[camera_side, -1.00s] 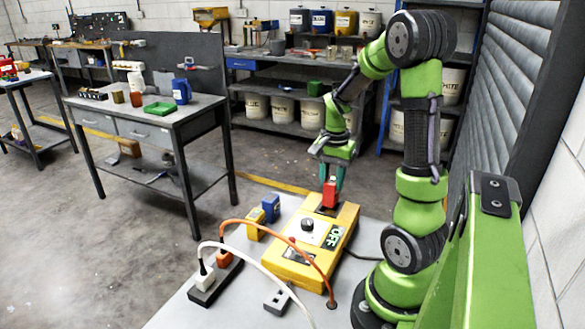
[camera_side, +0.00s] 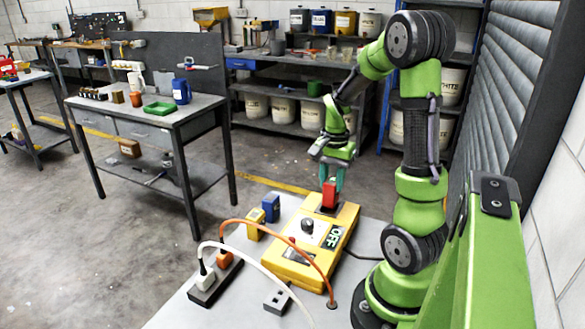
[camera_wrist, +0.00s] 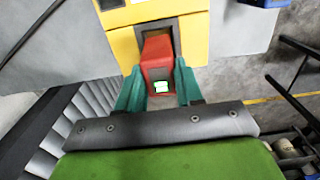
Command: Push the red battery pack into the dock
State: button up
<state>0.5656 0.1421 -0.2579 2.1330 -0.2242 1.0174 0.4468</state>
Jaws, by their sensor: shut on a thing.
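My gripper (camera_side: 331,186) has its teal fingers shut on the red battery pack (camera_side: 329,195). The pack is upright above the far end of the yellow machine (camera_side: 315,238), at the dark dock opening (camera_side: 326,210). In the wrist view the red pack (camera_wrist: 158,62) sits between the two fingers (camera_wrist: 160,88), with a small lit green-white patch on it. Its far end is at the grey-framed dock (camera_wrist: 160,30) in the yellow housing. How deep the pack sits in the dock I cannot tell.
A yellow pack (camera_side: 255,224) and a blue pack (camera_side: 271,207) stand left of the machine. An orange cable (camera_side: 283,240) arches over it to a power strip (camera_side: 215,280). A grey charger-like block (camera_side: 277,300) lies in front.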

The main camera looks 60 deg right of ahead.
aim_at(331, 192)
jog(key=shift+f, duration=2.1)
dwell(0.6)
jog(key=o, duration=1.1)
jog(key=shift+o, duration=0.2)
jog(key=shift+o, duration=1.3)
jog(key=shift+r, duration=0.15)
jog(key=shift+r, duration=3.4)
